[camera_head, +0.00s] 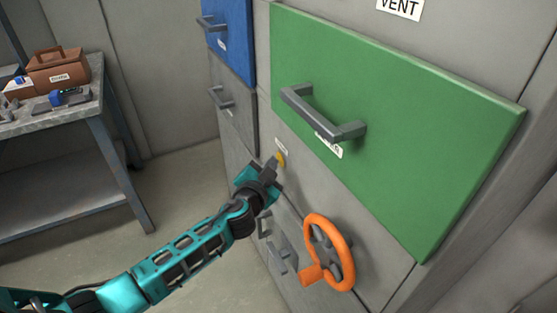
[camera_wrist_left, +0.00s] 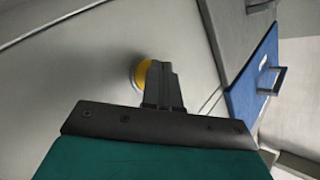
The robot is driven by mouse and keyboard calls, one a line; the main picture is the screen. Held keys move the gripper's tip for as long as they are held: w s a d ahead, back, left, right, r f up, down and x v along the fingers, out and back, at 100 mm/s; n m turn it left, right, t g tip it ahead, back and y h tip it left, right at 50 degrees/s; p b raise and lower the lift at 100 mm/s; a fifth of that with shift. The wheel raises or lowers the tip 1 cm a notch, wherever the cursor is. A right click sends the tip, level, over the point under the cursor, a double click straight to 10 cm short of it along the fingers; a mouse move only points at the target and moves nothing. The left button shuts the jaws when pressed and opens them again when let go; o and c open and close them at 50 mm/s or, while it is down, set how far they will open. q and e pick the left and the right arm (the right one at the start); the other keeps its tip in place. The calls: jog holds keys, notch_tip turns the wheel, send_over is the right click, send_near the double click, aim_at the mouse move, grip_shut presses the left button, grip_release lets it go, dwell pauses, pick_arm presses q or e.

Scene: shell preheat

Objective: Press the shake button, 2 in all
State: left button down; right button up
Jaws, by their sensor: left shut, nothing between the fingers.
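A round yellow button (camera_head: 281,159) sits on the grey cabinet front, under a small white label (camera_head: 281,147) that is too small to read. My left gripper (camera_head: 273,163) is shut and empty, with its fingertips at the button. In the left wrist view the yellow button (camera_wrist_left: 142,74) shows just beside the shut fingertips (camera_wrist_left: 153,72), which partly cover it. I cannot tell whether the fingertips touch it or whether it is pressed in. My right gripper is not in view.
A green door (camera_head: 400,130) with a grey handle (camera_head: 322,115) stands out right of the button. An orange handwheel (camera_head: 343,255) is below right. Blue (camera_head: 230,40) and grey drawers are at upper left. A workbench (camera_head: 60,120) with boxes stands far left.

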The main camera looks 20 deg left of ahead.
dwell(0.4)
pick_arm(q)
jog(key=shift+s+a, duration=0.5)
jog(key=shift+s, duration=0.1)
jog(key=s+a, duration=0.1)
jog(key=s, duration=0.1)
jog(key=s+a, duration=0.1)
jog(key=a, duration=0.1)
jog(key=shift+s+a, duration=0.2)
jog(key=shift+s, duration=0.2)
dwell(0.7)
jog(key=s+d+f+n+g+h+p, duration=0.1)
jog(key=s+d+f+g, duration=0.1)
jog(key=s, duration=0.5)
jog(key=s+d+f+n+g+h+p, duration=0.1)
jog(key=s+d+f+p, duration=0.1)
jog(key=s, duration=0.5)
jog(key=s+d+f+n+g+h+p, duration=0.1)
jog(key=s+d+f+n+g, duration=0.1)
jog(key=s+d, duration=0.3)
jog(key=shift+s+d+f+g+p, duration=0.25)
jog(key=shift+s+f+g+p, duration=0.1)
jog(key=shift+s+f, duration=0.65)
